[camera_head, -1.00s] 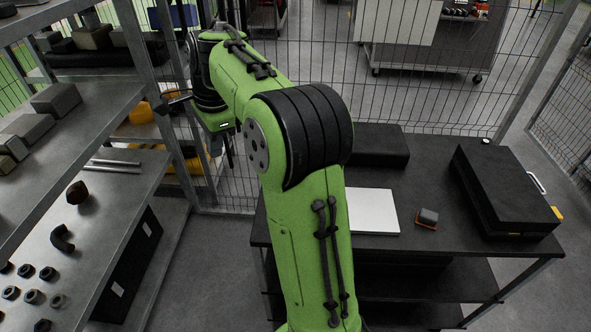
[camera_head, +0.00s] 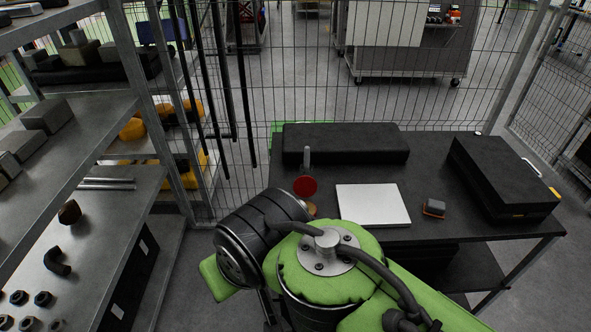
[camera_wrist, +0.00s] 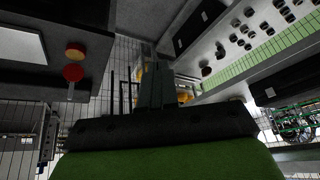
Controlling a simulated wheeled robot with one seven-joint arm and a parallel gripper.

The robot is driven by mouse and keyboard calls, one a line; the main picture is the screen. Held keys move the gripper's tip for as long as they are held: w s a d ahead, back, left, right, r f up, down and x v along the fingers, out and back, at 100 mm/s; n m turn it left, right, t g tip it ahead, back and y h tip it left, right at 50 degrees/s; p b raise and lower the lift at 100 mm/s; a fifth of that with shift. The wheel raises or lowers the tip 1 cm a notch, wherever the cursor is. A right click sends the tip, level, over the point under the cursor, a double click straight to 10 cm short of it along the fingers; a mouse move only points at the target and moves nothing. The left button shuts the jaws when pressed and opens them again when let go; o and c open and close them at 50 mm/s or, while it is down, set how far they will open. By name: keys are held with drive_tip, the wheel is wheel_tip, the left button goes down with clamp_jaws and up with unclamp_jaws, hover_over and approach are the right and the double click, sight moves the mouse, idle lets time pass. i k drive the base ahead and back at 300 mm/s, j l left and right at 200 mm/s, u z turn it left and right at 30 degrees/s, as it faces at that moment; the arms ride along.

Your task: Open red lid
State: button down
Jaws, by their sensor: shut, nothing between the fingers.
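The red round lid (camera_head: 305,187) shows in the head view at the left end of the dark table, with a thin grey stalk rising behind it. A small orange-brown round part (camera_head: 312,209) is just below it, partly covered by my arm. In the wrist view the red lid (camera_wrist: 73,72) is at upper left, with the grey stalk on one side and an orange-red round part (camera_wrist: 75,50) on the other. My gripper (camera_wrist: 152,78) is shut and empty, apart from the lid and to its right in the wrist view. I cannot make out the gripper in the head view.
On the dark table (camera_head: 440,192) are a white flat panel (camera_head: 372,205), a small grey-and-orange block (camera_head: 433,208), a long black box (camera_head: 345,144) and a black case (camera_head: 503,177). Metal shelves (camera_head: 85,195) with parts stand at left. A wire fence (camera_head: 300,75) runs behind.

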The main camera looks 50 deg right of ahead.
sight(305, 186)
drive_tip(key=i+j+z, duration=0.6)
drive_tip(key=i+j, duration=0.15)
drive_tip(key=j, duration=0.25)
drive_tip(key=i+z, duration=0.2)
drive_tip(key=i, duration=0.2)
drive_tip(key=i+j+z, duration=0.2)
drive_tip(key=i, duration=0.2)
drive_tip(key=i+j+z, duration=0.2)
drive_tip(key=i, duration=0.2)
drive_tip(key=i+l+z, duration=0.2)
drive_tip(key=i, duration=0.2)
